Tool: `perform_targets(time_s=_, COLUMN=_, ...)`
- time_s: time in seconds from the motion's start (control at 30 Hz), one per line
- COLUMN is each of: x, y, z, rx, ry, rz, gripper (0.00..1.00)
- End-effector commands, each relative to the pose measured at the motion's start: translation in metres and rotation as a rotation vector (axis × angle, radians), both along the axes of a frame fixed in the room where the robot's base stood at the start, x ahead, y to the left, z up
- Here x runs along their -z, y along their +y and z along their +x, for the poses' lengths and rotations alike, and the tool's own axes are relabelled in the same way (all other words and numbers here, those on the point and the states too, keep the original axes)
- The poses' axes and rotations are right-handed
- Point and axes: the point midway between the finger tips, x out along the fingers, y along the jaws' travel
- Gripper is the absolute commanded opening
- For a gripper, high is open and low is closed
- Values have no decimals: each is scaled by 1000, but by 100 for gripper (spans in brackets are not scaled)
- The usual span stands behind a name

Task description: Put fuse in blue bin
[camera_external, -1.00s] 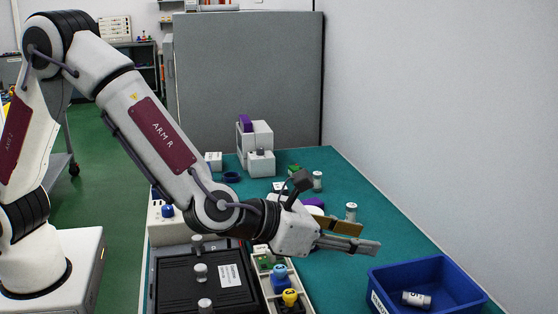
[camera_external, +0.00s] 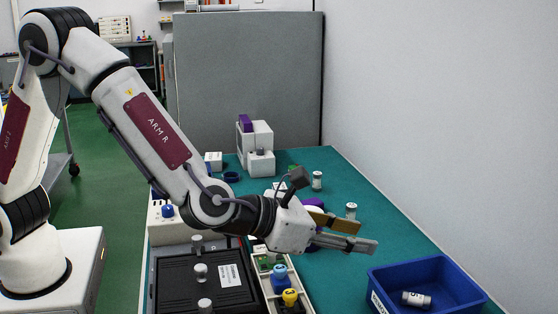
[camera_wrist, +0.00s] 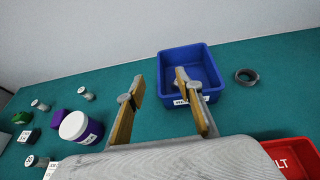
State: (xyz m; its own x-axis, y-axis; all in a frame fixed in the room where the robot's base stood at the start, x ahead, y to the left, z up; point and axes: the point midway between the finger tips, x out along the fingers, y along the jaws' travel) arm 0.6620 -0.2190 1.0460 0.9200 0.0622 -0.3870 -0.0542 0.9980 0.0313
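The blue bin (camera_external: 385,281) stands at the lower right of the external view and ahead of my gripper in the wrist view (camera_wrist: 207,57). A white cylindrical fuse (camera_external: 416,299) lies on its side inside the bin. In the wrist view, a finger covers part of the bin's inside, so the fuse is hard to make out. My gripper (camera_external: 358,236) is above the mat, left of and higher than the bin. Its two fingers (camera_wrist: 157,92) are apart with nothing between them. Similar cylinders stand on the mat (camera_external: 351,211), (camera_external: 317,180).
A red bin (camera_wrist: 285,152) is at the lower right of the wrist view. A grey ring (camera_wrist: 246,77) lies right of the blue bin. A white jar (camera_wrist: 80,127) and a purple block (camera_wrist: 57,116) are left. A black case (camera_external: 190,285) and parts tray (camera_external: 265,290) lie below my arm.

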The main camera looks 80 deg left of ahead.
Motion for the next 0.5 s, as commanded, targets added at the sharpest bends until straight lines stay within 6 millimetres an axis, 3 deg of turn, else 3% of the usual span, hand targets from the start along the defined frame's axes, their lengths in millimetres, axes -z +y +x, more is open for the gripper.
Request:
perform_targets(time_s=0.27, x=-33, y=8, z=-12, rx=166, ry=28, rz=173, gripper=36)
perform_targets(time_s=0.5, x=-67, y=20, z=-39, rx=404, ry=50, rz=441, gripper=36)
